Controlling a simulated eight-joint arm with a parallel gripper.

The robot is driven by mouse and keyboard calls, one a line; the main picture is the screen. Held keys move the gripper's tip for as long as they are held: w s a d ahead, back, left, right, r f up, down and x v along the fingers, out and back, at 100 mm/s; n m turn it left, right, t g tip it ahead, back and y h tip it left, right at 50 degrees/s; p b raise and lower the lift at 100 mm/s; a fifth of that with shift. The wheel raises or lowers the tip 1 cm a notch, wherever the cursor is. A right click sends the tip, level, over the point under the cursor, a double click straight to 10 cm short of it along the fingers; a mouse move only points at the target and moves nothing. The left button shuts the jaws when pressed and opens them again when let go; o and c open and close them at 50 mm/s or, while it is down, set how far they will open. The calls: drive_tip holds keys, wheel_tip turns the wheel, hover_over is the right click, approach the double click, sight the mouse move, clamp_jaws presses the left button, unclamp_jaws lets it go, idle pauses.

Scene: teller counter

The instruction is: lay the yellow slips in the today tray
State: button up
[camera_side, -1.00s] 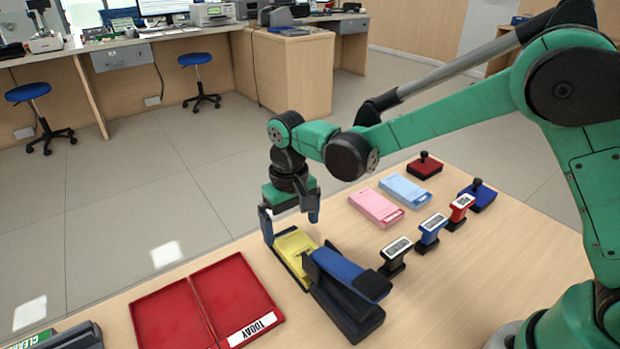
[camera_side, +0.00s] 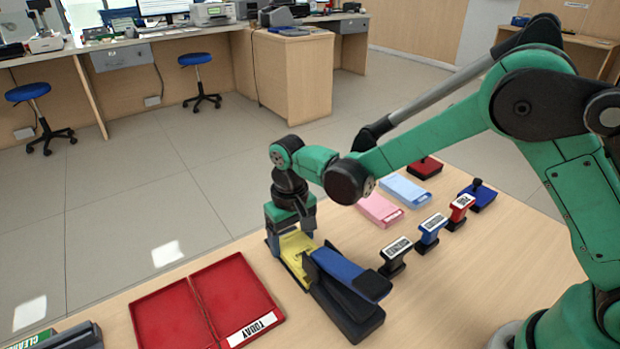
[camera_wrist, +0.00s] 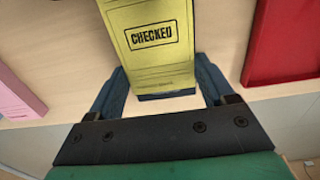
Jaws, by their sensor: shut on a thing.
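The yellow slips (camera_side: 297,250) lie on the dark bed of a stamping device with a raised blue lever (camera_side: 345,270). In the wrist view the top slip (camera_wrist: 155,58) carries a black "CHECKED" mark. My gripper (camera_side: 290,238) is down at the far end of the slips and shut on them. The wrist view shows its blue fingers (camera_wrist: 163,85) along both sides of the slips' near end. The today tray (camera_side: 175,315) is red, open and empty, with a white "TODAY" label (camera_side: 252,329), left of the device. Its edge also shows in the wrist view (camera_wrist: 288,40).
Pink (camera_side: 379,209) and light blue (camera_side: 404,190) pads lie behind the device. Several hand stamps (camera_side: 395,258) and red (camera_side: 424,167) and blue (camera_side: 480,197) ink pads stand to the right. A dark object (camera_side: 75,338) is at the front left. Bare counter separates tray and device.

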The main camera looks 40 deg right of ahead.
sight(282, 235)
drive_tip(key=shift+w, duration=1.8)
drive_tip(key=o, duration=1.2)
drive_tip(key=shift+r, duration=2.8)
drive_tip(key=shift+s+d+r, duration=0.1)
drive_tip(key=shift+r, duration=0.15)
drive_tip(key=s+d+r+t, duration=0.3)
drive_tip(key=s+d+r, duration=0.3)
drive_tip(key=r, duration=0.2)
drive_tip(key=s+d+t, duration=0.4)
drive_tip(key=s, duration=0.5)
drive_tip(key=shift+d+f, duration=0.4)
drive_tip(key=shift+f, duration=0.05)
